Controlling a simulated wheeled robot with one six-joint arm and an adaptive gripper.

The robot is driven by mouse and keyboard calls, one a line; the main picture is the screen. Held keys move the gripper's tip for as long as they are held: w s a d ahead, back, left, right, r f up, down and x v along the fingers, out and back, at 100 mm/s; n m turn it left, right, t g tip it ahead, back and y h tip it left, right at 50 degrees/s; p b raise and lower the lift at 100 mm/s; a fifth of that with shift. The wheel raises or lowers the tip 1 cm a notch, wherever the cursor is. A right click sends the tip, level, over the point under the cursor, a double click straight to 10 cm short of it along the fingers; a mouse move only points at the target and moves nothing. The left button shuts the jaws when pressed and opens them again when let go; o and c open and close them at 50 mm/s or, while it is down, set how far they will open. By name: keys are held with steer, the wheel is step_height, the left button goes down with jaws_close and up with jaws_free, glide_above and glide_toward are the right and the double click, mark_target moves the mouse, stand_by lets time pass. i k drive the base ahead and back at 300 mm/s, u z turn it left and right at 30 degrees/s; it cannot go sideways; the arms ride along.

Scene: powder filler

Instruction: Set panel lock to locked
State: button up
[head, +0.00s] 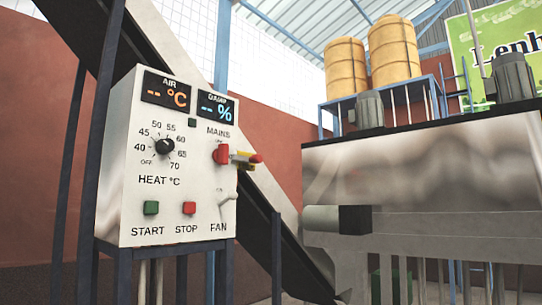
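A white control panel (112,200) stands at the left on a dark blue frame. No part of it carries a readable lock label, so I cannot tell which part is the panel lock. A red mains switch (221,154) sits on its right side under the word MAINS. A yellow and red piece (246,160) sticks out to the right of this switch; I cannot tell whether the two are joined. My gripper is not in view.
The panel also has a black heat knob (165,146), a green start button (151,208), a red stop button (189,208) and a fan toggle (228,198). A sloping dark beam (262,215) runs behind it. A large metal machine (420,165) stands at the right.

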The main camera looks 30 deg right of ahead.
mark_target(256, 158)
steer(key=u, duration=0.05)
steer(key=k, duration=0.7)
steer(key=z, duration=0.95)
steer(key=i, duration=0.7)
steer(key=z, duration=0.65)
steer(key=i, duration=0.65)
steer(key=u, duration=0.85)
steer(key=i, duration=0.7)
steer(key=u, duration=0.8)
